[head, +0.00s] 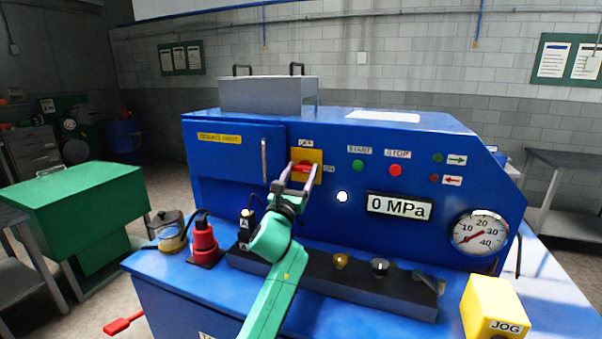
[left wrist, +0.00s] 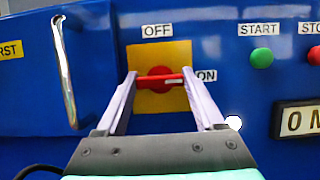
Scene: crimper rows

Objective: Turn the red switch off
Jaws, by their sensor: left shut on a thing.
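The red switch (head: 303,168) sits on a yellow plate (head: 316,157) on the front of the blue machine. In the left wrist view the red switch (left wrist: 160,81) has its handle lying horizontally, pointing toward the ON label (left wrist: 206,76). The OFF label (left wrist: 157,31) is above the yellow plate (left wrist: 146,103). My left gripper (head: 300,172) reaches up to the switch, and in the left wrist view its fingers (left wrist: 158,80) stand on either side of the handle, shut on its ends. My right gripper is not in view.
A door handle (left wrist: 64,70) is left of the switch. Green START (head: 358,165) and red STOP (head: 395,170) buttons are to the right, with a 0 MPa display (head: 399,207) below.

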